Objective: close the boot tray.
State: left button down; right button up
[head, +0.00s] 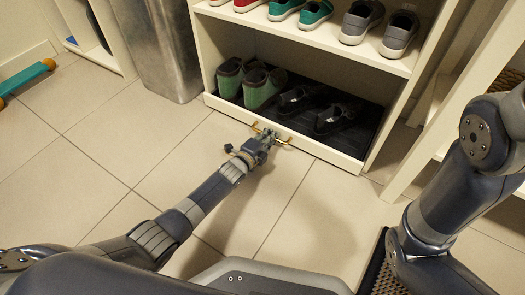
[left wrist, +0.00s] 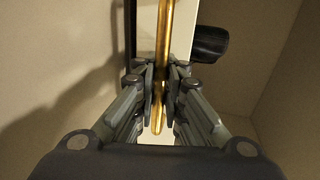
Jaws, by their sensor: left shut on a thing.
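The boot tray (head: 333,154) is a low tray with a white front panel and dark floor at the bottom of the white shoe cubby. Its front looks close to the cubby's front edge; I cannot tell any small gap. A brass bar handle (head: 284,140) runs along the front; it also shows upright in the left wrist view (left wrist: 164,35). My left gripper (head: 262,140) is shut on this handle, with its fingers (left wrist: 160,82) on both sides of the bar. The fingers hide part of the handle. My right gripper is out of view.
Green boots (head: 262,88) and dark shoes (head: 335,118) stand in the tray. Sneakers (head: 360,22) sit on the shelf above. A grey metal bin (head: 160,50) stands left of the cubby. The tiled floor (head: 130,140) in front is mostly clear.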

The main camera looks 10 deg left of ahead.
pick_arm(q)
jog(key=shift+w+d+r, duration=0.2)
jog(key=shift+w+r, duration=0.1)
jog(key=shift+w, duration=0.2)
jog(key=shift+w+d+r, duration=0.2)
jog(key=shift+w+r, duration=0.05)
jog(key=shift+w, duration=0.2)
jog(key=c, duration=1.7)
grip_release()
jog(key=shift+s+a+f, duration=0.15)
jog(key=shift+s+f, duration=0.05)
jog(key=shift+s, duration=0.05)
jog(key=shift+s+a, duration=0.25)
jog(key=shift+s, duration=0.3)
jog(key=v, duration=1)
jog(key=shift+s+r, duration=0.2)
jog(key=shift+s, duration=0.05)
